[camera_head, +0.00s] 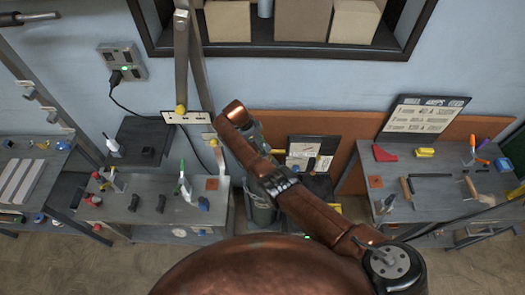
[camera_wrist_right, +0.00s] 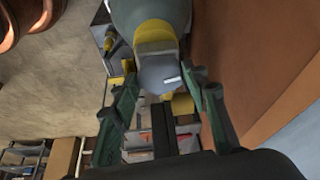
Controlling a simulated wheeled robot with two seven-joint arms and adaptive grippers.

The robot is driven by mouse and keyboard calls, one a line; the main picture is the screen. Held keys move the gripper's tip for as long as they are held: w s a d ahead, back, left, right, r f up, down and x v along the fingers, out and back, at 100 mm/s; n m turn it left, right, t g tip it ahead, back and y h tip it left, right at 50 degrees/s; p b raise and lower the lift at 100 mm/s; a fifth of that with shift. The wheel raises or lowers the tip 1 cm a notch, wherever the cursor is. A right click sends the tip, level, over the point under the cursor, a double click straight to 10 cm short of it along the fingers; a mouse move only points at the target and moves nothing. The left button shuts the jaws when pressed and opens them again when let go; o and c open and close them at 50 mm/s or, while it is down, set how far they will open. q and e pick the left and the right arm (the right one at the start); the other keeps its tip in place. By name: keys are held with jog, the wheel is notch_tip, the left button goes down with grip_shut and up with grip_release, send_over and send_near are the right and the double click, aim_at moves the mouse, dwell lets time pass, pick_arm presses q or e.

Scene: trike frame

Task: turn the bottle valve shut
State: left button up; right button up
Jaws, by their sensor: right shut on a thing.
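The bottle (camera_head: 262,212) stands upright by the wall in the head view, its top hidden behind my right arm. In the wrist view the grey-green bottle (camera_wrist_right: 125,15) fills the top centre. Its yellow fitting (camera_wrist_right: 155,30) and grey valve knob (camera_wrist_right: 157,72) point towards the camera. My right gripper (camera_wrist_right: 165,80) has its green fingers on either side of the knob and is shut on it. The exact contact is hard to see. In the head view the arm covers the gripper's fingers. My left gripper is not in view.
A workbench with tools (camera_head: 130,212) stands left of the bottle and another (camera_head: 435,190) stands right. An orange-brown panel (camera_head: 350,125) runs behind the bottle, close on the right in the wrist view. Shelf boxes (camera_head: 300,20) are above. Floor shows at the lower left.

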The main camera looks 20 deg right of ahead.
jog(key=shift+w+m+g+b, duration=0.1)
jog(key=shift+m+g+b, duration=0.3)
jog(key=shift+m+b, duration=0.85)
jog(key=shift+d, duration=0.1)
jog(key=o, duration=1.2)
jog(key=shift+c, duration=0.2)
jog(key=v, duration=1.2)
jog(key=shift+d, duration=0.1)
